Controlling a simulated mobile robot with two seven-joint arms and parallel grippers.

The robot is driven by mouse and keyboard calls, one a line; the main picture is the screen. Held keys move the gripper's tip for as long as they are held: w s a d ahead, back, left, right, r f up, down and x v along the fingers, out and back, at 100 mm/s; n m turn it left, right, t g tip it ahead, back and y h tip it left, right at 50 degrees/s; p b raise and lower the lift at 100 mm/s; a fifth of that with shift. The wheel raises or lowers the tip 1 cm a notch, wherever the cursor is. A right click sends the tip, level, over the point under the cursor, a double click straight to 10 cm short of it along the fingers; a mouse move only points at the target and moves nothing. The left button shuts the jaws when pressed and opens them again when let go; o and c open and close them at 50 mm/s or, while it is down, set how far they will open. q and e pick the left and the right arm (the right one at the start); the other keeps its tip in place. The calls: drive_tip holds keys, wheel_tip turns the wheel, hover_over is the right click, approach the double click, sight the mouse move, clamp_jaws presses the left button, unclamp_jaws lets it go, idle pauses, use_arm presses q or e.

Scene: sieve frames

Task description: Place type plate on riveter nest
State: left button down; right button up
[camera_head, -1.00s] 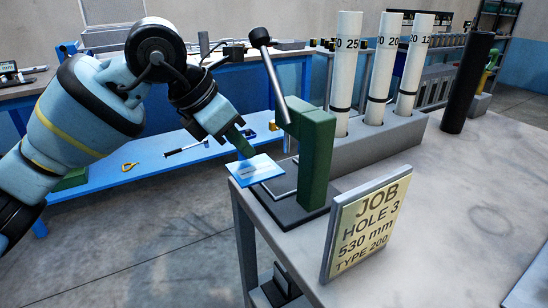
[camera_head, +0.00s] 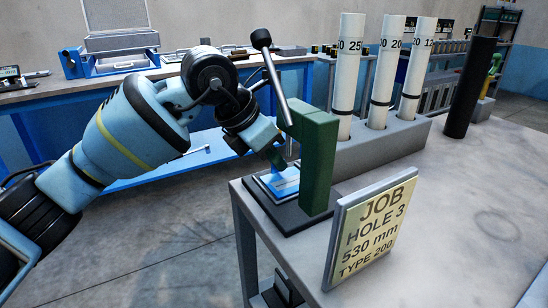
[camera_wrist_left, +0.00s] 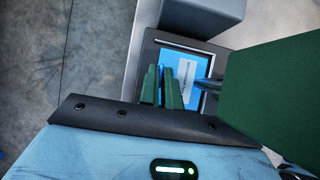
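The type plate (camera_head: 284,183) is a flat blue plate with a white label. It lies over the nest (camera_head: 262,192) at the riveter's base, under the green riveter body (camera_head: 319,165); I cannot tell whether it touches the nest. My left gripper (camera_head: 279,163) reaches in from the left, its green fingers at the plate. In the left wrist view, the fingers (camera_wrist_left: 161,87) are close together with the plate's blue edge between them. The plate's label (camera_wrist_left: 187,76) shows beside them, inside the dark nest frame (camera_wrist_left: 215,55). The green riveter head (camera_wrist_left: 265,95) hides part of it. My right gripper is not seen.
The riveter's lever (camera_head: 272,70) rises above the left wrist. A job sign (camera_head: 370,230) stands at the front of the grey table (camera_head: 450,200). A grey rack (camera_head: 385,145) with white numbered tubes and a dark cylinder (camera_head: 470,88) stand behind. The table's right is clear.

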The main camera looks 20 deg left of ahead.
use_arm(q)
drive_tip(key=shift+f, duration=0.1)
drive_tip(key=c, duration=1.6)
unclamp_jaws()
drive_tip(key=shift+s+a+r, duration=0.1)
drive_tip(key=shift+a+r, duration=0.05)
drive_tip(key=shift+r, duration=0.3)
drive_tip(key=p+v, duration=0.1)
drive_tip(key=v, duration=0.1)
drive_tip(key=shift+s+a+r, duration=0.1)
drive_tip(key=shift+r, duration=0.25)
drive_tip(key=s+a, duration=0.8)
drive_tip(key=shift+s+a+f, duration=0.2)
drive_tip(key=shift+f, duration=0.05)
